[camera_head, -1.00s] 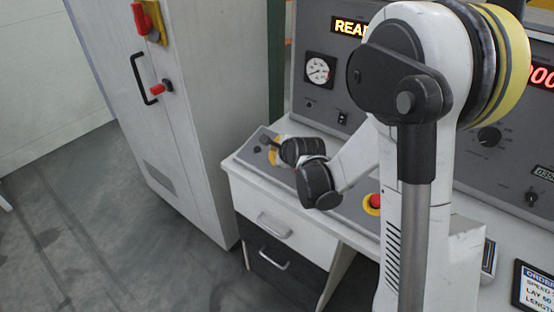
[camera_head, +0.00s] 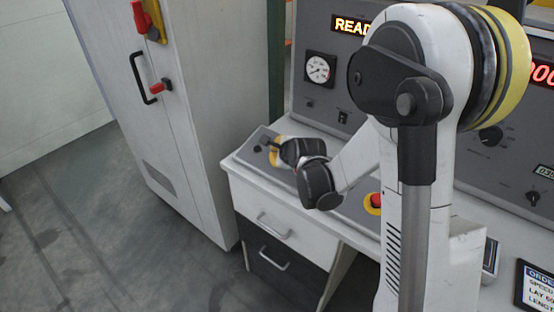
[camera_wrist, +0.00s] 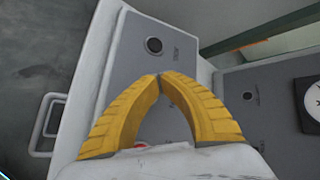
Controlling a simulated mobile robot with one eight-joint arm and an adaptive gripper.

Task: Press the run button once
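My gripper (camera_wrist: 159,77) shows two yellow fingers with their tips together and nothing held between them. In the wrist view the tips are over the grey sloped control panel (camera_wrist: 184,62), near a dark round button (camera_wrist: 153,45) that lies just beyond them. The label beside that button is too small to read, so I cannot tell if it is the run button. In the head view my gripper (camera_head: 273,153) is low over the left end of the same panel, next to a dark button (camera_head: 257,149). My wrist hides the middle of the panel. Contact cannot be told.
A red stop button on yellow (camera_head: 375,203) sits farther right on the panel. Behind stands an upright console with a gauge (camera_head: 320,68) and a lit display (camera_head: 352,26). A grey cabinet (camera_head: 190,120) stands left. Drawers (camera_head: 275,222) are below the panel.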

